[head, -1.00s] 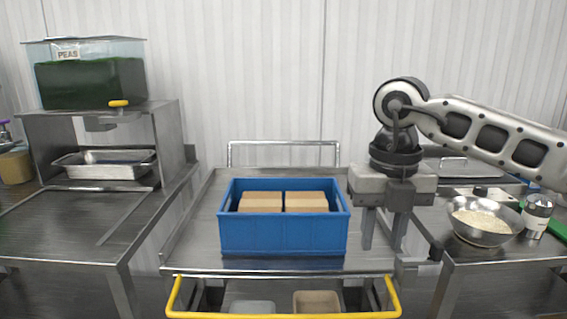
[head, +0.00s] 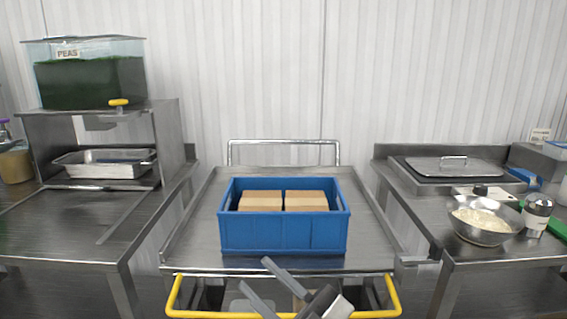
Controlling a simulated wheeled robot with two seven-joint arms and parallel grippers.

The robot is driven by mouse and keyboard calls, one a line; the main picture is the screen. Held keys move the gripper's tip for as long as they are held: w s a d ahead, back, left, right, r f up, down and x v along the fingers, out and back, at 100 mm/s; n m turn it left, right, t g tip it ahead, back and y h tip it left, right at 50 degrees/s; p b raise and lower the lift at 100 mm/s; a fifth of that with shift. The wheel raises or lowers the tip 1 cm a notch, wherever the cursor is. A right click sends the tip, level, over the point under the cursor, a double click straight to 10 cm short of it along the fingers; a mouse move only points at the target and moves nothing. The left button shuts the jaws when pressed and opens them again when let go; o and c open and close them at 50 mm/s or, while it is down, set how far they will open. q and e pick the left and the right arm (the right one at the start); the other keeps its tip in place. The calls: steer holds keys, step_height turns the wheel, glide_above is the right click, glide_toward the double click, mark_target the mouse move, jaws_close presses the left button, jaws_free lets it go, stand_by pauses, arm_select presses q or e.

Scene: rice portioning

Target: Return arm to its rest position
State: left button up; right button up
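My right gripper (head: 265,283) shows at the bottom centre of the head view, low in front of the cart's yellow handle. Its two grey fingers stand apart with nothing between them. Most of my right arm is out of the frame. My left gripper is not in view. The blue crate (head: 283,235) stands on the cart (head: 190,235) and holds two brown boxes (head: 261,201) side by side. A metal bowl of rice (head: 483,222) stands on the right counter.
A lidded pan (head: 455,167) and a shaker (head: 536,214) stand on the right counter (head: 425,205). A peas dispenser (head: 92,80) and a metal tray (head: 105,164) are on the left. The yellow handle (head: 185,313) lies behind my gripper.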

steer(key=s+d+f+m+t+h, duration=0.1)
steer(key=d+f+m+h, duration=0.45)
steer(key=f+h, duration=0.2)
steer(key=s+d+f+m+t+h, duration=0.1)
steer(key=d+f+m+t+h, duration=0.1)
steer(key=d+f+m+h, duration=0.55)
steer(key=s+d+f+m+g+h, duration=0.1)
steer(key=s+d+f+m+g, duration=0.1)
steer(key=s+f+g, duration=0.3)
steer(key=s+d+f, duration=0.1)
steer(key=s+f, duration=0.3)
steer(key=f, duration=0.4)
steer(key=shift+s+f+m+h, duration=0.25)
steer(key=shift+s+m+h, duration=0.1)
steer(key=shift+m+h, duration=0.05)
steer(key=shift+d, duration=0.1)
